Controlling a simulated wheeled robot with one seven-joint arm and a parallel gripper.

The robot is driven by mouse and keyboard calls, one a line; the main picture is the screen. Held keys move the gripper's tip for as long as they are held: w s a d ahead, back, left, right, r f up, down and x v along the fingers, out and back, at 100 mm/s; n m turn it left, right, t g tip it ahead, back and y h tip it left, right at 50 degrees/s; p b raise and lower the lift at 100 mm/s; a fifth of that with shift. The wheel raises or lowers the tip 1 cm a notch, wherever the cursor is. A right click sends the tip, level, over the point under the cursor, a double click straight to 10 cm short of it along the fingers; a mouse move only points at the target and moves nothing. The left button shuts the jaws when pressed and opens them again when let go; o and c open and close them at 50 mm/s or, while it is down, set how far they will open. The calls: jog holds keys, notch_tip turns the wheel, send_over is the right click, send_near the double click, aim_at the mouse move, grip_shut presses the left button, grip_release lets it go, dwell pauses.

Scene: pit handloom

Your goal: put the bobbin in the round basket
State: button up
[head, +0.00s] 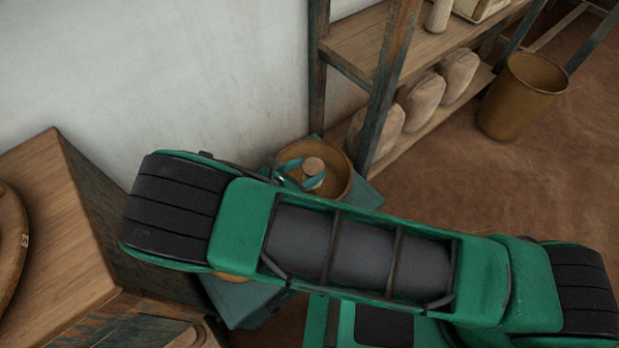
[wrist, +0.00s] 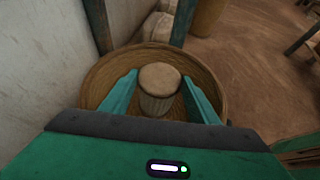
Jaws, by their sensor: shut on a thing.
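The bobbin (wrist: 158,88) is a pale, short cylinder held upright between the two teal fingers of my gripper (wrist: 159,96). The round basket (wrist: 93,82) is brown and woven, and lies around and below the bobbin in the wrist view. In the head view the bobbin (head: 313,166) and my gripper (head: 302,175) show over the basket (head: 341,172), whose near side is hidden by my green arm. I cannot tell whether the bobbin's lower end touches the basket floor.
The basket stands on a teal surface (head: 367,196) by the white wall. A wooden shelf rack (head: 385,80) with several pale sacks (head: 421,98) stands just behind it. A tall brown bin (head: 521,95) is on the floor at right. A wooden cabinet (head: 62,225) stands at left.

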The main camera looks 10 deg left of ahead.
aim_at(305, 180)
jog(key=shift+a+f, duration=0.1)
jog(key=shift+f, duration=2.25)
jog(key=shift+f, duration=0.15)
jog(key=o, duration=1.6)
jog(key=v, duration=1.2)
